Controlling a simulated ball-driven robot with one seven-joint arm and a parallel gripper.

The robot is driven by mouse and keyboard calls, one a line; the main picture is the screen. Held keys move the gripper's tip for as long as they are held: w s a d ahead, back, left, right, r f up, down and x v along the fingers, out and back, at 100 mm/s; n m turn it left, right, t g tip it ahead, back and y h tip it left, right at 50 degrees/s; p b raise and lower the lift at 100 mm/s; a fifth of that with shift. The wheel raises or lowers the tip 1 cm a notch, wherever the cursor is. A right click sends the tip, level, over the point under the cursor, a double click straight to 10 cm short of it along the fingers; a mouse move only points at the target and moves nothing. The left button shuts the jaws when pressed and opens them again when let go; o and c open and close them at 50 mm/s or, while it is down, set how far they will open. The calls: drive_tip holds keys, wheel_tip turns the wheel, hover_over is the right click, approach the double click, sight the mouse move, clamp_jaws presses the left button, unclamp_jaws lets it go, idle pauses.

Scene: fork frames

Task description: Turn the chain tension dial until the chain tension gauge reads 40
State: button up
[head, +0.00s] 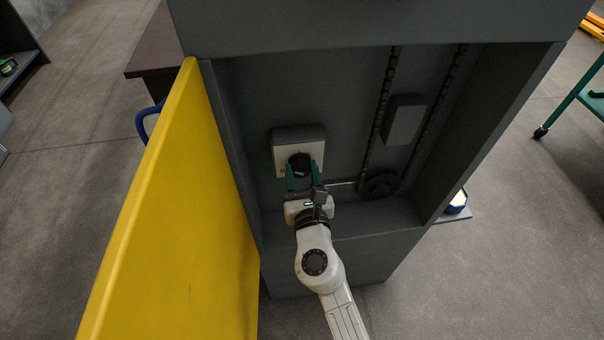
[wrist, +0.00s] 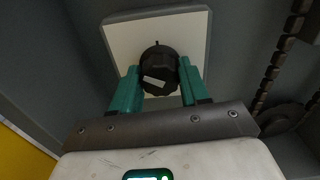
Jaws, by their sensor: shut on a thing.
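The chain tension dial is a black round knob (head: 300,161) on a pale plate (head: 284,154) inside the grey cabinet. In the wrist view the dial (wrist: 158,64) carries a light pointer strip on its face, tilted slightly. My gripper (head: 303,174) reaches into the cabinet, and its green fingers are shut on the dial, one on each side. The fingers (wrist: 157,85) also show in the wrist view. The chain (head: 376,120) runs down to a sprocket (head: 380,184) at the right. I cannot make out a gauge reading in either view.
A yellow door (head: 180,220) stands open on the left of the cabinet (head: 340,250), close to my arm. A dark grey box (head: 404,119) sits between the chain runs. The cabinet's right wall (head: 495,130) bounds the space.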

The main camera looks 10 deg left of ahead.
drive_tip(key=m+b, duration=0.2)
drive_tip(key=m, duration=0.4)
drive_tip(key=m+b, duration=0.1)
drive_tip(key=m, duration=0.2)
drive_tip(key=m+b, duration=0.2)
drive_tip(key=m, duration=0.1)
drive_tip(key=shift+w+d+f+m, duration=0.1)
drive_tip(key=shift+d+m, duration=0.05)
drive_tip(key=shift+m, duration=0.25)
drive_tip(key=m+b, duration=0.4)
drive_tip(key=m, duration=0.2)
drive_tip(key=shift+f, duration=0.1)
drive_tip(key=m+b, duration=0.3)
drive_tip(key=m, duration=0.2)
drive_tip(key=shift+m+b, duration=0.4)
drive_tip(key=o, duration=1)
drive_tip(key=shift+o, duration=0.2)
